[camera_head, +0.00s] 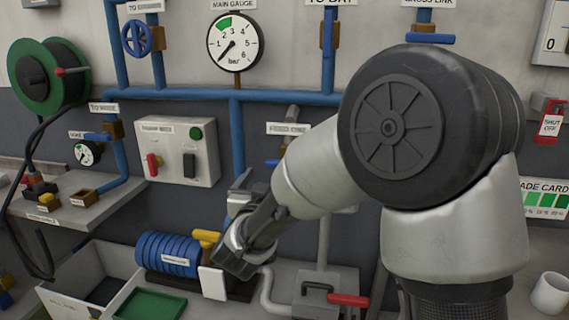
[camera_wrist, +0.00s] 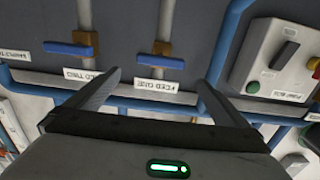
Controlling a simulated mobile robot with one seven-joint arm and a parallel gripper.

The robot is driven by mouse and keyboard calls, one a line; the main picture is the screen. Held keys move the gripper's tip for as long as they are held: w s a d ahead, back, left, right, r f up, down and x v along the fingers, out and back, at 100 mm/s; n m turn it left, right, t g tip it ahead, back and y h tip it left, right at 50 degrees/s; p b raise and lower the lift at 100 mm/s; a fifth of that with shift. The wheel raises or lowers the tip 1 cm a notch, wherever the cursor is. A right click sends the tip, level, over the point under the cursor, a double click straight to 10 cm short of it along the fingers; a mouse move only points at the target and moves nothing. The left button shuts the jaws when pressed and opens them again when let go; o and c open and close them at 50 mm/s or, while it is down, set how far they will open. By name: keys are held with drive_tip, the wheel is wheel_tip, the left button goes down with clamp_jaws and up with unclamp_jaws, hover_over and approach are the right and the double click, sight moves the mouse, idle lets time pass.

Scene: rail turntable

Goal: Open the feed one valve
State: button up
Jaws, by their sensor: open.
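The feed one valve has a blue lever (camera_wrist: 157,62) on a brass body (camera_wrist: 160,47), set on a grey pipe. The lever lies across the pipe in the wrist view, which is upside down. Its "FEED ONE" label (camera_wrist: 167,88) shows between my fingers. In the head view the label (camera_head: 288,129) shows, with a bit of the blue lever (camera_head: 272,163) beside my arm, which hides the rest. My gripper (camera_wrist: 159,78) is open and empty. Its fingers point towards the wall, and the lever appears beyond the tips, apart from them. In the head view my gripper (camera_head: 243,190) is low, left of the valve.
A similar blue lever (camera_wrist: 68,50) with the "FEED TWO" label (camera_wrist: 80,75) sits beside it. A pump box (camera_head: 178,152) with switches is on the wall to the left. Blue pipes (camera_head: 200,94) run along the wall.

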drive_tip(key=w, duration=0.3)
drive_tip(key=w+d, duration=0.1)
drive_tip(key=w, duration=0.3)
drive_tip(key=w+d, duration=0.1)
drive_tip(key=w, duration=0.2)
drive_tip(key=shift+w, duration=0.25)
drive_tip(key=c, duration=1)
drive_tip(key=shift+c, duration=0.2)
